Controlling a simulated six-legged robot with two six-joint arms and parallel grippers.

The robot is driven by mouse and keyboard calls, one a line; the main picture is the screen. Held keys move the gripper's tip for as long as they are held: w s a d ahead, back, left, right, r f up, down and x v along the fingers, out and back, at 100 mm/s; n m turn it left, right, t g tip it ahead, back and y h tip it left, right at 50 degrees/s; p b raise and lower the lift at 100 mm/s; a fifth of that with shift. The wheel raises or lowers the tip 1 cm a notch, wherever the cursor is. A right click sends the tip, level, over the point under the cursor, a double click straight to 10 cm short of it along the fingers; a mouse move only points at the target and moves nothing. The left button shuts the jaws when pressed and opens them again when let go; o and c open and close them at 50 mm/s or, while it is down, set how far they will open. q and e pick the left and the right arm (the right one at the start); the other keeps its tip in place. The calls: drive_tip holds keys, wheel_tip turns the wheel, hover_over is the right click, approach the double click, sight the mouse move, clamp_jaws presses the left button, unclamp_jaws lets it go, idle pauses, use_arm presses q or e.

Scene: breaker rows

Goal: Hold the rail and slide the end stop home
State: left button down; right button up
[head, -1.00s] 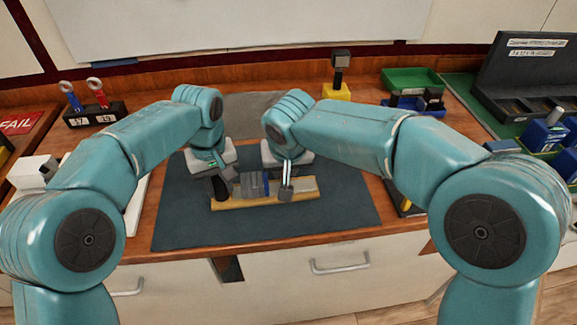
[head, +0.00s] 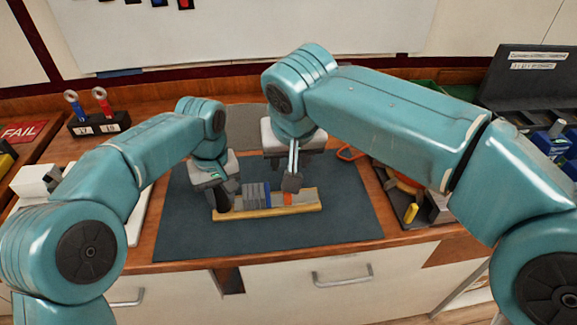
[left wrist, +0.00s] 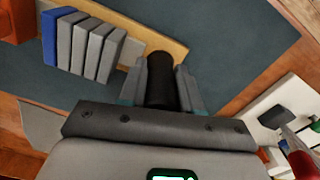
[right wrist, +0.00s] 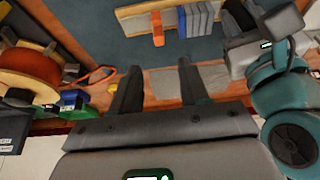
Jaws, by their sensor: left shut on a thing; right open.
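The rail (head: 303,209) lies on the dark mat, a yellow wooden base with a grey strip and a row of grey modules (head: 250,195) ending in a blue one (left wrist: 52,38). My left gripper (left wrist: 160,85) is shut on the black upright handle (left wrist: 162,68) at the rail's left end.
The dark mat (head: 190,235) has free room around the rail. At the right are an orange spool (right wrist: 30,70) and a tray of coloured parts. A stand with red and blue ring-topped tools (head: 98,122) is at the back left.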

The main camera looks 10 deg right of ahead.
drive_tip(key=shift+s+r, duration=0.15)
drive_tip(key=shift+r, duration=0.15)
